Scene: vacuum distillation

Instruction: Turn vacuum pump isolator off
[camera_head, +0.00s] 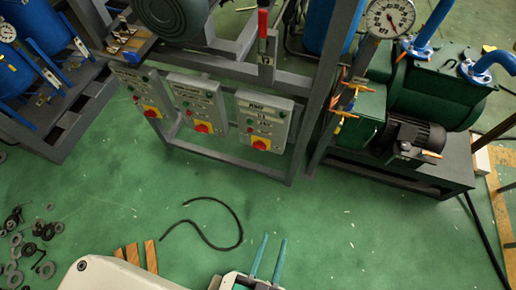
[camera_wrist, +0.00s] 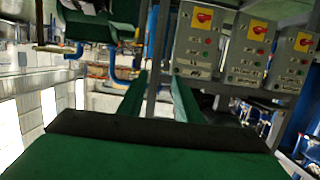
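Three grey control boxes hang on a grey frame, each with a red rotary isolator knob on a yellow plate. The right box (camera_head: 263,122) has a blurred label that seems to read PUMP; its red knob (camera_head: 261,145) is low on its face. The same box (camera_wrist: 200,42) shows upside down in the wrist view, with its knob (camera_wrist: 204,16) at the top. The knob's exact setting is too small to tell. My gripper (camera_head: 275,238) has two teal fingers, apart and empty, over the floor in front of the boxes. Its fingers also show spread in the wrist view (camera_wrist: 160,75).
The middle box (camera_head: 196,104) and left box (camera_head: 144,92) stand beside it. A green pump (camera_head: 430,95) with a gauge (camera_head: 390,17) is at right, beyond a grey post. A black hose (camera_head: 215,240), wooden strips (camera_head: 135,257) and scattered rings lie on the green floor.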

